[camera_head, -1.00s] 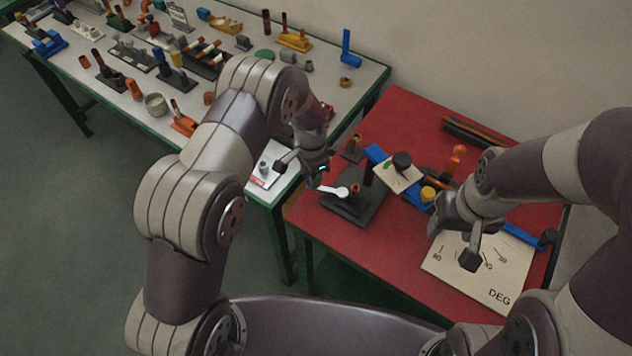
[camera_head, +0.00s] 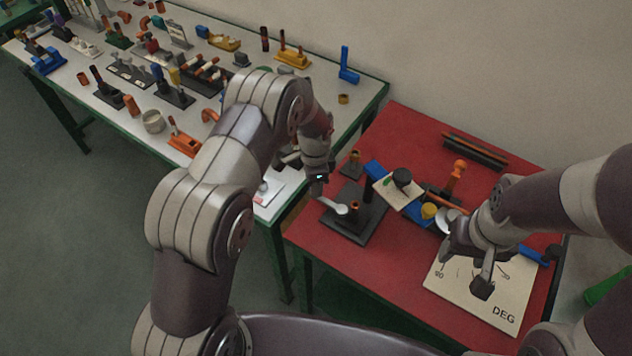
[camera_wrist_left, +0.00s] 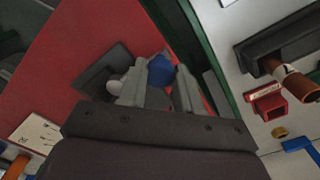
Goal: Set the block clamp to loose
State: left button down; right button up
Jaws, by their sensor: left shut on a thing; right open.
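A dark block stand (camera_head: 367,222) with a short brown post and a pale lever (camera_head: 333,206) sits at the left of the red table. I take it for the block clamp, though no label shows. My left gripper (camera_head: 318,192) is at the lever's outer left end. In the left wrist view, the left gripper (camera_wrist_left: 160,88) is shut with a blue piece (camera_wrist_left: 160,70) between its fingers; the grip itself is partly hidden. The dark stand (camera_wrist_left: 105,72) lies behind them. My right gripper (camera_head: 472,267) is open and empty above the DEG board (camera_head: 495,300).
A white table (camera_head: 205,62) with several parts adjoins at left. The red table's front left is clear.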

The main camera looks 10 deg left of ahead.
pick_arm(q)
jog(key=shift+w+r, duration=0.15)
jog(key=c, duration=0.8)
grip_release()
notch_tip(320, 180, up, 13)
jog(key=shift+f+b, duration=0.2)
jog(key=shift+b, duration=0.8)
